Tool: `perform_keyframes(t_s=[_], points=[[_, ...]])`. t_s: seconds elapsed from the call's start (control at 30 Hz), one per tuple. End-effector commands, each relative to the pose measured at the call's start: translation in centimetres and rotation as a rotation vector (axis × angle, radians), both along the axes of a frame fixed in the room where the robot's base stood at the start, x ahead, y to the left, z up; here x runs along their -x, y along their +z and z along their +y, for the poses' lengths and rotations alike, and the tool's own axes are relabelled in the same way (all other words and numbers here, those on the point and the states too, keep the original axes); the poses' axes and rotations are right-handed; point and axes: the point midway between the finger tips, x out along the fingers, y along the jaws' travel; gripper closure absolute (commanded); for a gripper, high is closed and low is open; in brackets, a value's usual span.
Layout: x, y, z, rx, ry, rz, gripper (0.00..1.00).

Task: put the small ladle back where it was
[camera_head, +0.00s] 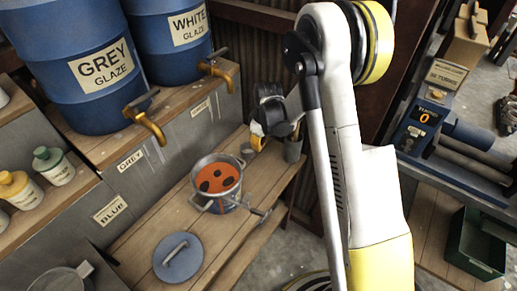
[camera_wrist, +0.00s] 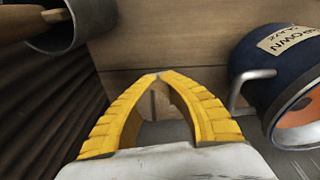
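I cannot make out a ladle for certain. A small grey cup-like piece (camera_head: 248,152) shows beside my gripper (camera_head: 258,141), which is near the bench's back end; I cannot tell whether it is the ladle's bowl. In the wrist view, my gripper's yellow fingers (camera_wrist: 157,78) meet at their tips, and I see nothing clearly held between them. A grey cup (camera_wrist: 68,32) with a wooden stick or handle in it is at the upper left; a grey container (camera_head: 293,150) also stands right of the gripper in the head view.
A pot of orange glaze (camera_head: 217,178) stands on the wooden bench (camera_head: 215,240); a pot labelled brown glaze (camera_wrist: 262,75) is at the wrist view's right. A blue lid (camera_head: 178,257) lies in front. Blue barrels (camera_head: 80,62) with taps are at the left.

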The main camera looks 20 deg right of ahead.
Motion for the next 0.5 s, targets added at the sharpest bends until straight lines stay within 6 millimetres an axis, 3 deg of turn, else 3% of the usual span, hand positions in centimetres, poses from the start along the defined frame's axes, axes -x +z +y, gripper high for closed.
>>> perform_keyframes(t_s=[0.37,0.5], points=[[0.00,-0.91,0.00,0.000,0.000,0.000,1.00],[0.00,-0.86,0.01,0.000,-0.001,0.000,0.73]])
